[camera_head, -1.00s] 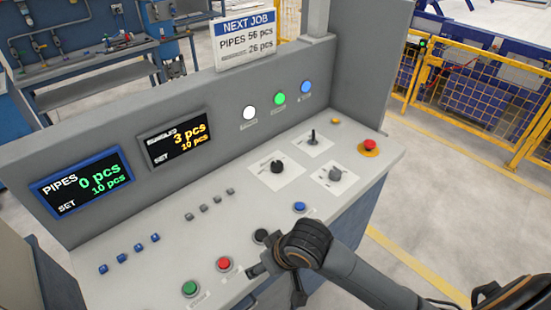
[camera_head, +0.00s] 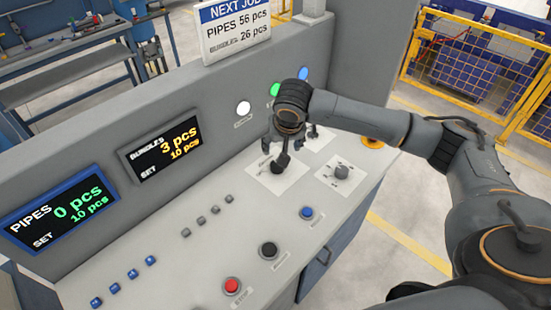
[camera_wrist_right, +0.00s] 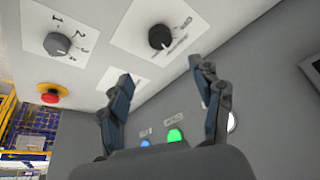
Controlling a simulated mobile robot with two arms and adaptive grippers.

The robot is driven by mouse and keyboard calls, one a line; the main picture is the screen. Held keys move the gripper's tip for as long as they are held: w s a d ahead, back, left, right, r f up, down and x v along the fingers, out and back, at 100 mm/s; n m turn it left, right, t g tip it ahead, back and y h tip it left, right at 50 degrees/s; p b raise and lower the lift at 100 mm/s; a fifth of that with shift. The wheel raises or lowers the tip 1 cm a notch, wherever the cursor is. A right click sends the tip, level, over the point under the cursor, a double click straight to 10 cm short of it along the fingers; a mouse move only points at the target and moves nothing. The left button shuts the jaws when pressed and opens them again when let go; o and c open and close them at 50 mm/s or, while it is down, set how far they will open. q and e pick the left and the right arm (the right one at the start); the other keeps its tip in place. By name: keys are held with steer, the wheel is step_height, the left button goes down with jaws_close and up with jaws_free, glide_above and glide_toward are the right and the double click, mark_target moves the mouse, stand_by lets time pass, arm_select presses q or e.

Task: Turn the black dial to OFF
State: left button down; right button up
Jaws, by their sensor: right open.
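The black dial (camera_head: 277,168) sits on a white label plate on the console, partly hidden by my gripper in the head view. It shows clearly in the right wrist view (camera_wrist_right: 160,37), with an OFF label at its upper right; its exact setting is hard to read. My right gripper (camera_head: 276,153) is over the dial's plate, fingers pointing down. In the right wrist view its fingers (camera_wrist_right: 162,72) are apart and empty, with the dial beyond the gap between the tips. I cannot see contact. My left gripper is out of view.
A grey numbered dial (camera_head: 341,171) is to the right of the black dial. A lever (camera_head: 313,132) is partly behind my arm. A red emergency button (camera_wrist_right: 48,93) is nearby. The upright panel with a white light (camera_head: 243,108) rises behind. Blue (camera_head: 307,212), black (camera_head: 268,250) and red (camera_head: 232,286) buttons are in front.

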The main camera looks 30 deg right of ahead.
steer(key=p, duration=0.1)
glide_toward(277, 166)
steer(key=x, duration=0.5)
steer(key=p+x, duration=0.1)
steer(key=x, duration=0.2)
steer(key=shift+w+d, duration=0.25)
steer(key=shift+w, duration=0.05)
steer(key=shift+w+f, duration=0.15)
steer(key=shift+f, duration=0.25)
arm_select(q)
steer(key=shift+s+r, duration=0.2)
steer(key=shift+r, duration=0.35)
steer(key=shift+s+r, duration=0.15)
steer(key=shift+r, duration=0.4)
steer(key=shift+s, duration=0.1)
arm_select(e)
steer(key=c, duration=1.1)
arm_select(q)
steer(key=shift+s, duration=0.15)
arm_select(e)
steer(key=shift+c, duration=0.2)
